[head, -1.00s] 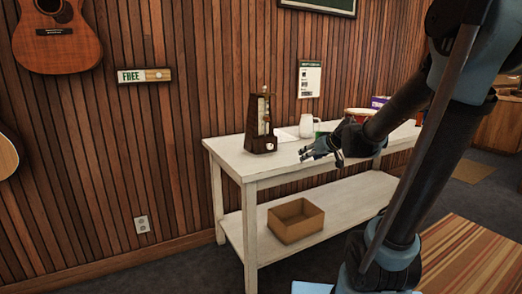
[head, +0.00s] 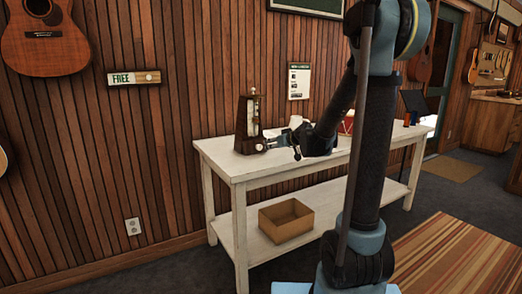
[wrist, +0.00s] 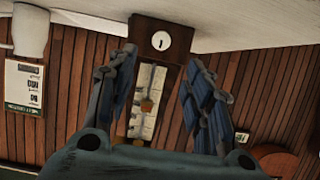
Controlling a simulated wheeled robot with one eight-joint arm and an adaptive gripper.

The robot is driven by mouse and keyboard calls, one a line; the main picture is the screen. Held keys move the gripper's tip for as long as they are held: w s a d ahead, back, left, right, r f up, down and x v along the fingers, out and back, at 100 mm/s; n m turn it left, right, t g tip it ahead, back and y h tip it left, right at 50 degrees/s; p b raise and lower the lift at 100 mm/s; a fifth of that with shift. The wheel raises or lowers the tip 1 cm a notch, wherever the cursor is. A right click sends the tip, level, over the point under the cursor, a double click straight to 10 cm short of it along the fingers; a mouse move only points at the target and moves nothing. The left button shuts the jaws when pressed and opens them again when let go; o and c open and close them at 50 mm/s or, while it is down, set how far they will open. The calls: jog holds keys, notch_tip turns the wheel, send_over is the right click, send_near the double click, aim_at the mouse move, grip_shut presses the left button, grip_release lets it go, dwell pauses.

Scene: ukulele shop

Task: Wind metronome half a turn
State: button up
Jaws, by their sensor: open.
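The metronome (head: 248,125) is a dark brown wooden case with a pale scale on its front. It stands upright near the left end of the white table. A round white knob or dial (wrist: 161,40) shows low on the case, upside down in the wrist view, and on the right side of its base in the head view. My gripper (head: 284,146) is just right of the metronome, pointing left at it. In the wrist view my gripper (wrist: 160,85) is open, fingers spread, with the metronome seen between them and nothing held. I cannot tell the exact gap.
The white table (head: 232,165) has a lower shelf with an open cardboard box (head: 286,220). A white jug stands behind my gripper, mostly hidden; it shows in the wrist view (wrist: 31,30). The wood-panelled wall is close behind.

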aim_at(260, 147)
jog(key=x, duration=1.3)
jog(key=shift+w+a, duration=0.1)
jog(key=shift+a, duration=0.05)
